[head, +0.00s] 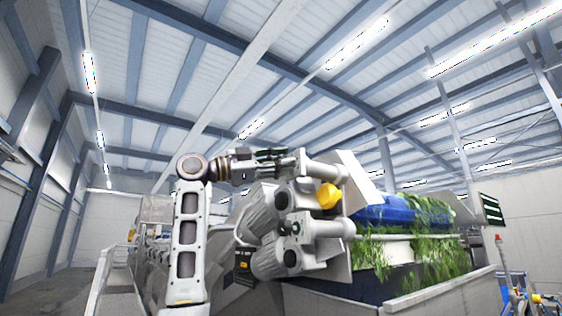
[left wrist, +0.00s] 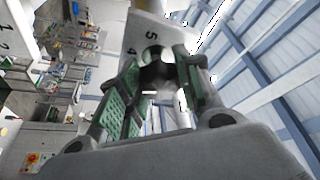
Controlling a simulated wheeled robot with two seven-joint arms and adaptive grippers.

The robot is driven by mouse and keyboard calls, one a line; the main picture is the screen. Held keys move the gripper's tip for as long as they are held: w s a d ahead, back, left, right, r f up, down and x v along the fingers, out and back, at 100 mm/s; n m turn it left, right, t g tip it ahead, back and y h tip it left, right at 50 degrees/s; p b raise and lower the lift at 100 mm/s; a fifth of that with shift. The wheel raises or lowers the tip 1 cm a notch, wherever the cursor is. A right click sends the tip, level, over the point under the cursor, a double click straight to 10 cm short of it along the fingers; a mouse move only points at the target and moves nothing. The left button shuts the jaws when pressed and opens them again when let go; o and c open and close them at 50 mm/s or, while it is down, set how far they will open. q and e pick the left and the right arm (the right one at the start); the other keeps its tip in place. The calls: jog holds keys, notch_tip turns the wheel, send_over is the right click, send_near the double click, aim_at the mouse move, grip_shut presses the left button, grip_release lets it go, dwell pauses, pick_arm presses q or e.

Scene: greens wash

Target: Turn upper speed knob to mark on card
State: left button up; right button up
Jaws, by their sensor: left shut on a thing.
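The upper speed knob (left wrist: 156,73) is dark and sits between the green-padded fingers of my left gripper (left wrist: 160,66) in the left wrist view. The gripper is shut on it. In the head view my left gripper (head: 275,157) reaches in from the left to the end of the upper pale drive housing (head: 325,170), and the fingers mostly hide the knob. A white dial plate (left wrist: 135,44) with the numerals 4 and 5 stands behind the knob. No mark on a card can be made out. A lower dark knob (head: 292,229) shows below. My right gripper is not in view.
Grey motors (head: 262,215) and a yellow cap (head: 328,196) crowd the space just below the gripper. A blue drum (head: 385,210) with greens (head: 430,265) lies to the right. A small screen (head: 491,209) stands at the far right.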

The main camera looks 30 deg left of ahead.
pick_arm(q)
jog(key=shift+m+g, duration=0.5)
jog(key=shift+m, duration=0.7)
jog(key=o, duration=1)
jog(key=shift+o, duration=0.2)
jog(key=shift+s, duration=0.1)
jog(key=v, duration=1.2)
